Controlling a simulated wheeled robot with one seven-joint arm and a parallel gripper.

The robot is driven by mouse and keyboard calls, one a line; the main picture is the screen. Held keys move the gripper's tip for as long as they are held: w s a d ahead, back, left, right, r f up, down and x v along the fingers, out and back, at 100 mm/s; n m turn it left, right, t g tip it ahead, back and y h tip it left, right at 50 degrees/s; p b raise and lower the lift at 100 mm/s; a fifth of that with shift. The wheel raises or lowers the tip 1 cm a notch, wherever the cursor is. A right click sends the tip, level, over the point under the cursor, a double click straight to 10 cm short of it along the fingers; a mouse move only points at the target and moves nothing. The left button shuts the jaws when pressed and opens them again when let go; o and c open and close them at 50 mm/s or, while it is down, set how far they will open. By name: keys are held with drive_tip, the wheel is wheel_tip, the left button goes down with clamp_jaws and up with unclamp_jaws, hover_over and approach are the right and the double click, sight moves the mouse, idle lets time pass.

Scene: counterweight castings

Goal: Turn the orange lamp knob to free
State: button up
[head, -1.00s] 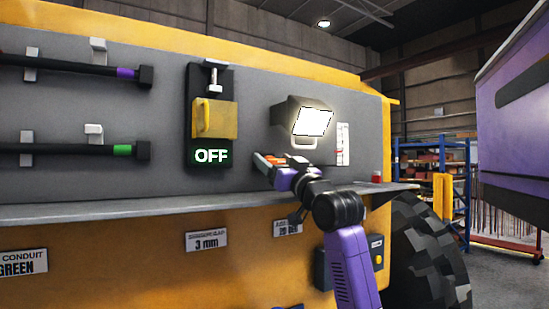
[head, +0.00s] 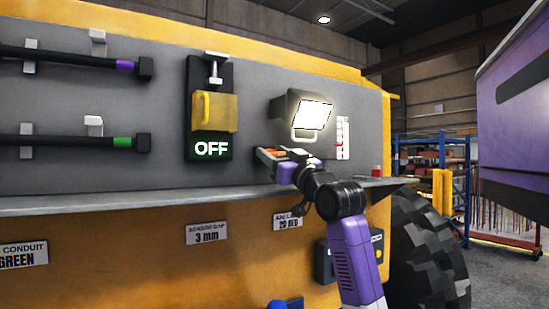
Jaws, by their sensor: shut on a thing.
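The lit lamp (head: 313,115) is mounted on the grey panel, a dark housing with a bright face and a pale handle below it. The orange knob (head: 285,150) is just under the lamp, mostly hidden by my gripper. My gripper (head: 274,153) is shut on it, in front of the panel. The knob's marks and its exact angle are too small and covered to read.
A white scale plate (head: 342,138) is right of the lamp. A ledge (head: 150,205) runs below my gripper. A large tyre (head: 425,245) stands at lower right.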

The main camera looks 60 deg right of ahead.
drive_tip(key=n+y+b, duration=0.1)
drive_tip(key=n, duration=0.2)
drive_tip(key=n+t+y+b, duration=0.1)
drive_tip(key=n+y+b, duration=0.1)
drive_tip(key=n, duration=0.1)
drive_tip(key=shift+f, duration=0.15)
drive_tip(key=n+y+b, duration=0.1)
drive_tip(key=n, duration=0.2)
drive_tip(key=n+y+b, duration=0.1)
drive_tip(key=n, duration=0.2)
drive_tip(key=shift+y, duration=0.4)
drive_tip(key=n, duration=0.2)
drive_tip(key=n+g+y, duration=0.1)
drive_tip(key=n, duration=0.2)
drive_tip(key=shift+a+y, duration=0.1)
drive_tip(key=shift+y, duration=0.2)
drive_tip(key=shift+n+g+y, duration=0.3)
drive_tip(key=shift+n+g, duration=0.6)
drive_tip(key=shift+n, duration=1)
drive_tip(key=shift+w, duration=0.1)
drive_tip(key=o, duration=1.4)
